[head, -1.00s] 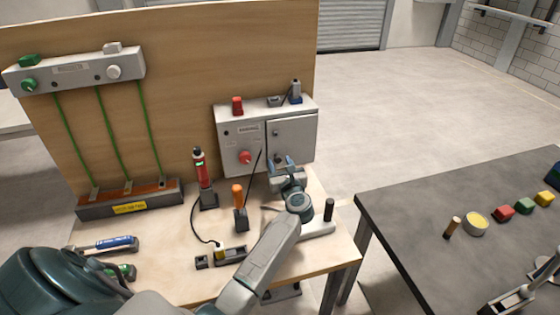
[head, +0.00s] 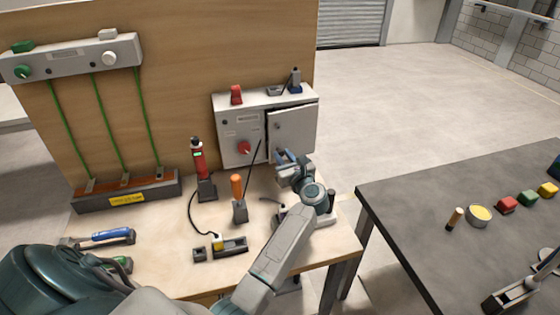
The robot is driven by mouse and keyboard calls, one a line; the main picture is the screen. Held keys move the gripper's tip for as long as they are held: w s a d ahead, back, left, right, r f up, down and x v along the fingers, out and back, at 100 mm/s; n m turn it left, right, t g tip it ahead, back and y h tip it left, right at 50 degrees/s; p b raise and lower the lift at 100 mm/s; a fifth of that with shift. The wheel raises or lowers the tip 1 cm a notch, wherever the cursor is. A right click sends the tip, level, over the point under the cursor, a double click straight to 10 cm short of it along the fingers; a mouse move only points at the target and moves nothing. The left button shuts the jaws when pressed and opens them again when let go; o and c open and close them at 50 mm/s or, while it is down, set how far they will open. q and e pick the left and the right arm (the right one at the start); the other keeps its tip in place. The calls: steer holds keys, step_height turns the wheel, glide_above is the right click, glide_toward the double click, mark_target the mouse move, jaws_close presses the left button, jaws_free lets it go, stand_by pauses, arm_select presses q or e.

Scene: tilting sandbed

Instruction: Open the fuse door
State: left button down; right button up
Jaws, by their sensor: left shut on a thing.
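A small round lock (head: 278,125) sits on the door's upper left. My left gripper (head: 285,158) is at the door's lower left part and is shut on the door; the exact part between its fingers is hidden.
A red tester (head: 199,165) and an orange-handled tool (head: 237,187) stand left of my forearm. A yellow-plugged socket block (head: 231,246) lies in front. A dark table (head: 420,210) with coloured blocks is at the right. The floor behind is clear.

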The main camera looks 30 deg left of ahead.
arm_select(q)
steer(key=shift+s+d+f+n+g+y+b, duration=0.15)
steer(key=shift+d+n+g+y+b, duration=0.5)
steer(key=shift+b, duration=0.85)
steer(key=shift+w+d+f+n+g+y+b, duration=0.1)
steer(key=shift+d+n+g+y+b, duration=0.25)
steer(key=shift+d+n+g+b, duration=0.7)
steer(key=shift+s+d+r+g+b, duration=0.1)
steer(key=shift+d+r+g+b, duration=0.1)
steer(key=shift+d+g+b, duration=0.55)
steer(key=shift+a, duration=0.3)
steer(key=c, duration=1.2)
jaws_free()
steer(key=shift+c, duration=0.2)
steer(key=shift+d, duration=0.1)
